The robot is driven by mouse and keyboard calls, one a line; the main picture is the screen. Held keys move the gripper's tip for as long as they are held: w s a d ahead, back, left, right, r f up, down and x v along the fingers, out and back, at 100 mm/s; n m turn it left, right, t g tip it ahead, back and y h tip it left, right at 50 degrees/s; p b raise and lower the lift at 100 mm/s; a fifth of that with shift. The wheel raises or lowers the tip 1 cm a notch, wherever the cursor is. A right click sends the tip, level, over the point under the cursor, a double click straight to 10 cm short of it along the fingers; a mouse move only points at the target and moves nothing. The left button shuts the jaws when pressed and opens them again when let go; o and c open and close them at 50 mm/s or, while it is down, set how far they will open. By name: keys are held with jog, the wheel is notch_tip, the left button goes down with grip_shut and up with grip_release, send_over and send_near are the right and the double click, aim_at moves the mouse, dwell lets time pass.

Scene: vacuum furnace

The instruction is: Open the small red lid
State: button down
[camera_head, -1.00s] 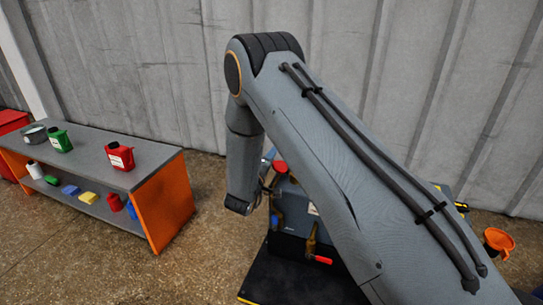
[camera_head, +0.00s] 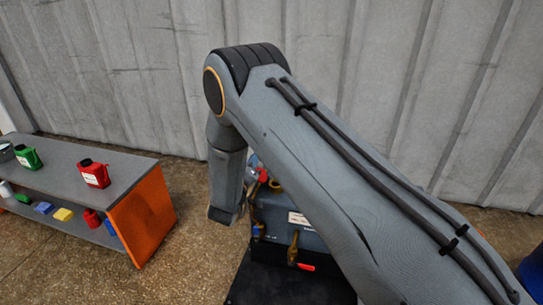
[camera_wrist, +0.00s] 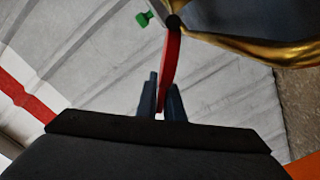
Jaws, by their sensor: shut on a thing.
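The small red lid (camera_wrist: 171,55) shows edge-on in the wrist view, its far end against a dark piece beside a shiny brass rim (camera_wrist: 262,50). My gripper (camera_wrist: 162,84) is shut on the lid, one dark finger on each side. In the head view the red lid (camera_head: 263,175) is tilted up at the left of an uncovered brass neck (camera_head: 276,186) on the grey-blue machine (camera_head: 305,235). My arm hides part of the machine, and the fingers are hard to make out there.
A grey-topped shelf (camera_head: 125,170) with an orange side stands at the left. It bears a red canister (camera_head: 94,174) and a green canister (camera_head: 28,157). A red-handled brass valve (camera_head: 294,250) is on the machine's front. The corrugated wall stands behind.

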jog(key=shift+s+d+r+p, duration=0.2)
jog(key=shift+d+p, duration=0.1)
jog(key=shift+p, duration=0.1)
jog(key=shift+d, duration=0.1)
jog(key=c, duration=1.9)
grip_release()
jog(key=p+v, duration=0.1)
jog(key=v, duration=0.6)
jog(key=shift+s+p, duration=0.3)
jog(key=shift+s, duration=0.05)
